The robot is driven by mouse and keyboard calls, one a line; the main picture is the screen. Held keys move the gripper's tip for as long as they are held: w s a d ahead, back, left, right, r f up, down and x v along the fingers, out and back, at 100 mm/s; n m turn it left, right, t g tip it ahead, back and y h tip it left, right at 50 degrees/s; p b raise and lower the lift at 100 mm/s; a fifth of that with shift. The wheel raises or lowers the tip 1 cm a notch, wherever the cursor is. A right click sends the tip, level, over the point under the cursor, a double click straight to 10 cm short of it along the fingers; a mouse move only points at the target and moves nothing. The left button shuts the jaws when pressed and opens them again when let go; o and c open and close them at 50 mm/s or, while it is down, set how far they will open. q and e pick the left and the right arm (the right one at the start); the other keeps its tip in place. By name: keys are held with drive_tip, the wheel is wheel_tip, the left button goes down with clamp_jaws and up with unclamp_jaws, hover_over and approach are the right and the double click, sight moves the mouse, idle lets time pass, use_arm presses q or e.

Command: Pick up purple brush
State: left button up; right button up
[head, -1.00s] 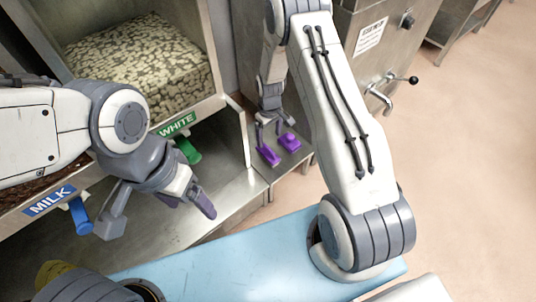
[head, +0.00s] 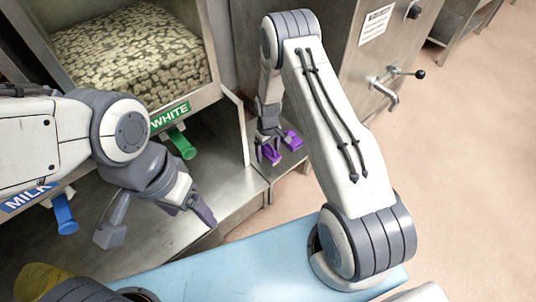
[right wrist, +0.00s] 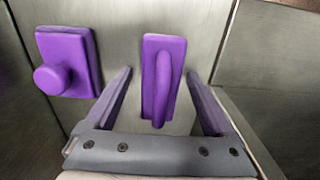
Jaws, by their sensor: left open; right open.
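Two purple items lie on a steel surface. One is a slim block with a long raised grip (right wrist: 163,85), and it also shows in the head view (head: 271,154). The other is a squarer block with a round knob (right wrist: 68,62), and it shows in the head view (head: 293,140). Bristles are not visible on either. My right gripper (right wrist: 158,78) is open, with one finger on each side of the slim block, apart from it. The slim block is partly hidden by my right gripper in the head view. My left gripper (head: 157,226) is open and empty over the steel counter.
The steel bin with pale chips (head: 130,50) has a WHITE label and a green handle (head: 182,145). A blue handle (head: 64,214) hangs under the MILK label. A steel machine with a tap (head: 384,92) stands right of the purple items. A light-blue surface (head: 240,265) lies in front.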

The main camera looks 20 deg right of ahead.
drive_tip(key=shift+r, duration=0.1)
clamp_jaws()
drive_tip(key=shift+r+p, duration=0.45)
drive_tip(key=shift+r, duration=0.15)
drive_tip(key=r+p, duration=0.1)
drive_tip(key=r, duration=0.1)
drive_tip(key=r+p, duration=0.1)
drive_tip(key=r, duration=0.1)
drive_tip(key=shift+s+d+p, duration=0.25)
drive_tip(key=shift+d+p, duration=0.05)
drive_tip(key=shift+p, duration=0.05)
drive_tip(key=s+d+r+p, duration=0.4)
drive_tip(key=s+d+r, duration=0.1)
drive_tip(key=s+d, duration=0.2)
drive_tip(key=shift+s+d+r+p, duration=0.15)
drive_tip(key=shift+d+r+p, duration=0.2)
drive_tip(key=shift+d, duration=0.25)
